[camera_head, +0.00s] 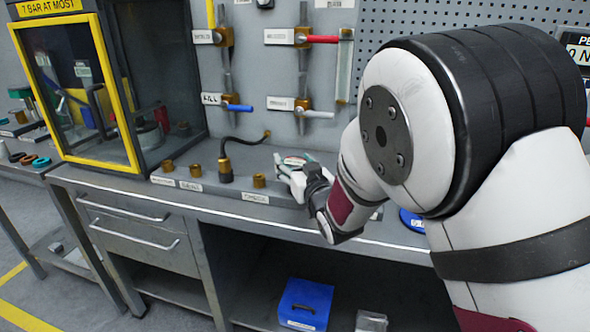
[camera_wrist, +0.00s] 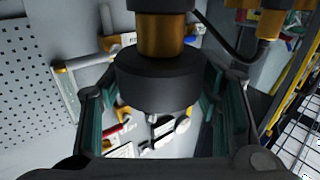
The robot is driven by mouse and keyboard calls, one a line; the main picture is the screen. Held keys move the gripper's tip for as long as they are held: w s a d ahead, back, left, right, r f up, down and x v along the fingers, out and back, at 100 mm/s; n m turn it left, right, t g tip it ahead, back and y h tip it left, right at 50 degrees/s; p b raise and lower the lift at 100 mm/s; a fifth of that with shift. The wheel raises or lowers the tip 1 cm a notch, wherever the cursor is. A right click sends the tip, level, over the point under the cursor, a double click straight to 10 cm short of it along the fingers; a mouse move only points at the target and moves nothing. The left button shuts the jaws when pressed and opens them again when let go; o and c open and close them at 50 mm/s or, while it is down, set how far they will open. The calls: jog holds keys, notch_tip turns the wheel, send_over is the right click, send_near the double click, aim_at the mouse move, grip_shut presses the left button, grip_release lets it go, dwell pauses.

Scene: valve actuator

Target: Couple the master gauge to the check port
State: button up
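In the wrist view a dark, thick round body (camera_wrist: 155,78) with a brass neck (camera_wrist: 161,36) fills the space between my fingers. I take it for the master gauge, but its dial is not clear. My gripper (camera_head: 290,168) is at the bench's back right in the head view, a little right of a bare brass fitting (camera_head: 259,181). In the wrist view its teal-padded fingers (camera_wrist: 158,62) flank the dark body closely; I cannot tell whether they press on it. Several brass fittings stand along a labelled strip; the labels are too small to show which is the check port.
A black hose (camera_head: 245,141) runs from the wall to a black plug (camera_head: 225,168) on the strip, left of my gripper. A yellow-framed cabinet (camera_head: 75,95) stands left. Wall valves with red (camera_head: 322,39) and blue (camera_head: 318,114) handles rise behind.

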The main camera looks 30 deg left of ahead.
jog(key=c, duration=0.7)
jog(key=shift+c, duration=0.2)
jog(key=shift+r, duration=0.1)
